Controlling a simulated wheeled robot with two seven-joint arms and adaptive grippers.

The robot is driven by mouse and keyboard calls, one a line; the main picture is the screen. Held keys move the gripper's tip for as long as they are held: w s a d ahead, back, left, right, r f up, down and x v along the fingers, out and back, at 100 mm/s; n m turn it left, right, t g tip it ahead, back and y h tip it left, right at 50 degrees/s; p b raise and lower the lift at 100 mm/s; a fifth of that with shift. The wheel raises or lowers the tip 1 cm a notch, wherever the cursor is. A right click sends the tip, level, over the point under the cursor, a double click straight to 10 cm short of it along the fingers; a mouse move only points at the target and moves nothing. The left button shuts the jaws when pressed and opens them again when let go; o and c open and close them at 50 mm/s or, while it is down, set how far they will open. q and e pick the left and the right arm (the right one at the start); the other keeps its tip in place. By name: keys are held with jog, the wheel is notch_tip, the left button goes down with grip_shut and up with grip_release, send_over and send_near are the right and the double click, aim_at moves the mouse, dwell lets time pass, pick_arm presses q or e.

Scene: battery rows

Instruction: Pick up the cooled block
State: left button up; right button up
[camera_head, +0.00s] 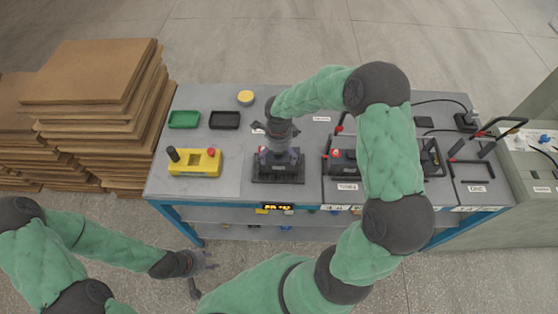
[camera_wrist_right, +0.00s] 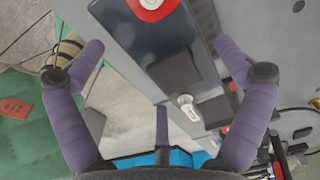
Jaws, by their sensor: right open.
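My right gripper (camera_head: 279,155) is over a black fixture (camera_head: 278,178) on the table, left of its middle. In the right wrist view its purple fingers (camera_wrist_right: 162,105) are spread apart and hold nothing. Between and beyond them is a long dark grey body with a red-and-white round part, a black pad (camera_wrist_right: 175,71) and a silver knob (camera_wrist_right: 187,104). I cannot tell whether this is the cooled block; the gripper hides much of the fixture in the head view. My left gripper (camera_head: 205,262) hangs low in front of the table, with fingers spread and empty.
A yellow fixture (camera_head: 194,162) with a red button and black knob stands left of the black one. Behind are a green tray (camera_head: 184,119), a black tray (camera_head: 224,120) and a yellow round item (camera_head: 246,98). My right arm covers part of the right side.

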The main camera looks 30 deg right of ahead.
notch_tip(320, 180, down, 4)
jog(key=shift+w+r, duration=0.1)
jog(key=shift+c, duration=0.3)
jog(key=c, duration=0.9)
jog(key=shift+w+d+r, duration=0.1)
jog(key=c, duration=0.5)
jog(key=shift+o, duration=0.2)
